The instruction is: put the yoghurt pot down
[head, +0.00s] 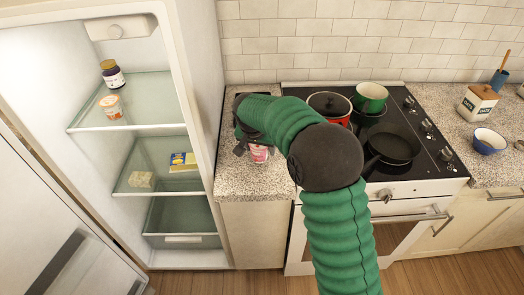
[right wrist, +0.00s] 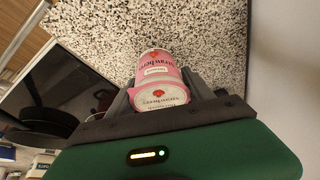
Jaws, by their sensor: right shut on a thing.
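The yoghurt pot (head: 259,153) is small, pink and white, and shows just below my right gripper (head: 250,144) in the head view. In the right wrist view the printed pot (right wrist: 157,68) sits between the two dark fingers, with its lid end towards the camera. My right gripper is shut on it. The pot is over the speckled counter (head: 248,184) between the fridge and the stove, near its front. I cannot tell whether its base touches the counter. My left gripper is not in view.
The open fridge (head: 128,105) stands at left, with jars and small packs on its shelves. The stove (head: 410,160) at right carries a red pot (head: 330,104), a green pot (head: 370,97) and a black pan (head: 392,145). The counter's front strip is bare.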

